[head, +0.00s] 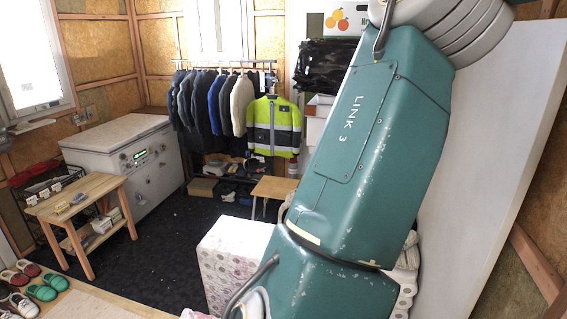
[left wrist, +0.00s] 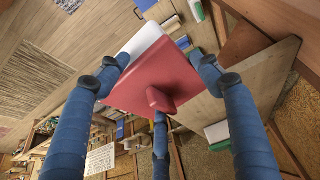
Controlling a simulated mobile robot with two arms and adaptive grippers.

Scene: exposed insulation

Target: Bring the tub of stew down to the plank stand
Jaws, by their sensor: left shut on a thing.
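In the left wrist view my left gripper (left wrist: 162,82) has its blue padded fingers closed around a boxy red and white object (left wrist: 168,68), which I take to be the tub of stew. Its red face has a rounded knob towards the camera, and no label or contents show. The head view shows neither this object nor either gripper; my green arm covers much of its middle and right. A low wooden slatted table (head: 88,188) stands at the left in the head view, and a smaller wooden stand (head: 275,187) stands farther back. I cannot tell which is the plank stand.
A white chest freezer (head: 125,150) stands behind the table. A clothes rack with jackets (head: 215,98) is at the back. Shoes (head: 40,288) sit at lower left. Dark floor (head: 160,235) is clear between.

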